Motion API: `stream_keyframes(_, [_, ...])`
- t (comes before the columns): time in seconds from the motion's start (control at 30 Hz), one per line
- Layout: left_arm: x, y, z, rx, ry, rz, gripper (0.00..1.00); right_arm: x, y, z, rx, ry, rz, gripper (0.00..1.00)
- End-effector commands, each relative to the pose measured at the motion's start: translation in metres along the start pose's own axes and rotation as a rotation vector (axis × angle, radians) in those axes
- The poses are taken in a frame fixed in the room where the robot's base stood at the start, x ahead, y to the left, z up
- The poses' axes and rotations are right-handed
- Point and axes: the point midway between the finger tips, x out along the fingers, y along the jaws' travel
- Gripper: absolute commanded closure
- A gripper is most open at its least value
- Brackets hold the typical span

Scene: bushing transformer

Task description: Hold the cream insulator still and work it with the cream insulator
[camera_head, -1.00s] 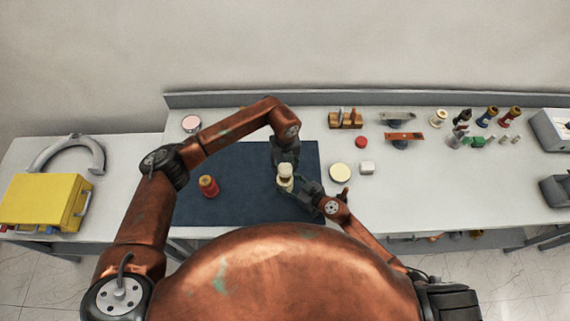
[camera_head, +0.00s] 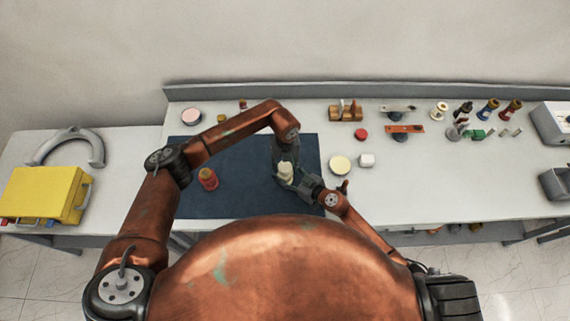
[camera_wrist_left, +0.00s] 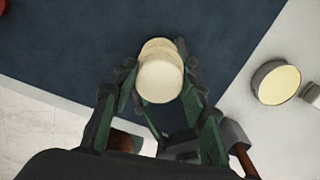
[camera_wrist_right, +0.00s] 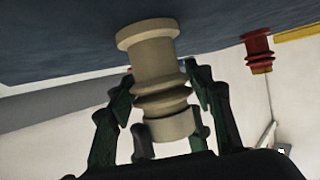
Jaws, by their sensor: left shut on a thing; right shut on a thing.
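A cream insulator (camera_head: 286,172) stands about upright over the dark blue mat (camera_head: 240,160), between my two grippers. In the right wrist view the insulator (camera_wrist_right: 158,75) has a wide flange at one end and rounded ribs lower down. The fingers of my right gripper (camera_wrist_right: 165,100) are shut around its ribbed part. In the left wrist view its round cream end (camera_wrist_left: 160,78) sits between the fingers of my left gripper (camera_wrist_left: 160,85), shut on it. Two cream rounds overlap there, slightly offset. I cannot tell whether they are separate pieces. The fingers hide part of the insulator.
A red insulator (camera_head: 208,179) stands on the mat at left. A round cream-topped disc (camera_head: 340,164) and small white block (camera_head: 367,160) lie right of the mat. A wooden rack (camera_head: 346,112) and several coloured parts stand at the back. A yellow case (camera_head: 40,195) is far left.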

Motion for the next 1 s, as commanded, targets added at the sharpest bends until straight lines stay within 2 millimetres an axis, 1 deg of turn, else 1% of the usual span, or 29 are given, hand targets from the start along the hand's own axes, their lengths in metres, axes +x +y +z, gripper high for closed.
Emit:
stream_keyframes(0.1, [0.002, 0.000, 0.000, 0.000, 0.000, 0.000, 0.72, 0.000, 0.001, 0.000, 0.000, 0.000, 0.002, 0.89])
stream_keyframes(0.13, [0.002, 0.000, 0.000, 0.000, 0.000, 0.000, 0.58, 0.000, 0.001, 0.000, 0.000, 0.000, 0.002, 0.89])
stream_keyframes(0.4, [0.002, 0.000, 0.000, 0.000, 0.000, 0.000, 0.39, 0.000, 0.001, 0.000, 0.000, 0.000, 0.002, 0.89])
stream_keyframes(0.67, [0.001, 0.000, 0.000, 0.000, 0.000, 0.000, 0.39, 0.000, 0.001, 0.000, 0.000, 0.000, 0.002, 0.89])
stream_keyframes(0.77, [-0.003, 0.000, 0.000, 0.000, -0.001, 0.000, 0.39, 0.000, 0.001, 0.000, 0.000, 0.000, 0.002, 0.89])
stream_keyframes(0.87, [-0.015, 0.000, 0.002, 0.000, -0.003, -0.001, 0.39, 0.000, 0.001, 0.000, 0.000, 0.000, 0.002, 0.89])
stream_keyframes(1.0, [-0.043, 0.000, 0.002, 0.001, -0.004, -0.001, 0.39, 0.000, 0.001, 0.000, 0.000, 0.000, 0.002, 0.89])
